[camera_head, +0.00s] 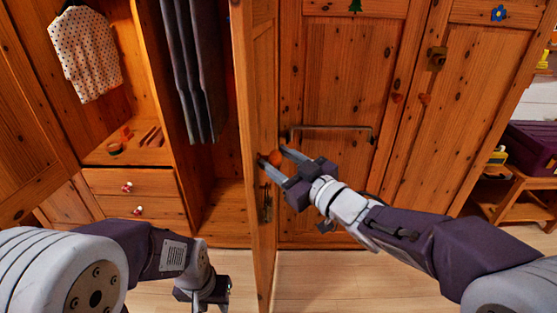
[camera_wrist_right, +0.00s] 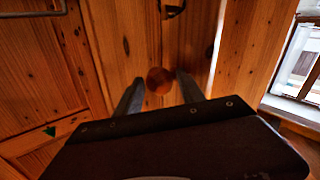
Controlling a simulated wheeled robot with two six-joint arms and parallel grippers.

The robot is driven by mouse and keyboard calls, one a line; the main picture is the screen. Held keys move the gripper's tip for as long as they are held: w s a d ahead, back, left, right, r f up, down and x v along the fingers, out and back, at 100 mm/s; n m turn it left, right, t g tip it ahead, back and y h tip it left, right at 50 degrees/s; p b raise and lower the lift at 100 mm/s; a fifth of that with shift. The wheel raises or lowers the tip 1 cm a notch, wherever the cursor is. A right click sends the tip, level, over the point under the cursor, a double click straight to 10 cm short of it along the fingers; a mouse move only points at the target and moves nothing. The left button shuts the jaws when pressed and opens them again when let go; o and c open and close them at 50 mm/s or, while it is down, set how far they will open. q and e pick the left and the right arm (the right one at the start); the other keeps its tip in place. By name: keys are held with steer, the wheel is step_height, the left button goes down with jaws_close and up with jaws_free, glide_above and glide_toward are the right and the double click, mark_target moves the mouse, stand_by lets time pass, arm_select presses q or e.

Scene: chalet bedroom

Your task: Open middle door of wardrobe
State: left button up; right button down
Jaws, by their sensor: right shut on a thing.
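The wardrobe's middle door (camera_head: 261,60) stands swung out, seen nearly edge-on in the head view, with the open compartments to its left. A round orange-brown knob (camera_head: 276,157) sits on its right-hand face. My right gripper (camera_head: 273,156) has its two fingers on either side of this knob and is shut on it. In the right wrist view the knob (camera_wrist_right: 159,80) lies between the fingertips. A metal latch (camera_head: 265,204) is below the knob. My left gripper (camera_head: 203,293) hangs low near the floor, apart from the door; its jaws are unclear.
A left door panel (camera_head: 25,110) stands open at the far left. Inside are a dotted shirt (camera_head: 83,52), dark trousers (camera_head: 195,65) and drawers (camera_head: 137,195). Closed panels with a metal bar (camera_head: 330,128) are on the right. A low shelf (camera_head: 520,195) stands far right. Floor (camera_head: 340,280) is clear.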

steer(key=shift+w+d+r+t, duration=0.2)
steer(key=shift+w+r+t, duration=0.1)
steer(key=shift+r, duration=0.1)
steer(key=c, duration=1.1)
jaws_free()
steer(key=shift+o, duration=1)
steer(key=shift+w+f, duration=0.2)
steer(key=shift+w, duration=0.15)
steer(key=shift+s, duration=0.15)
steer(key=v, duration=0.9)
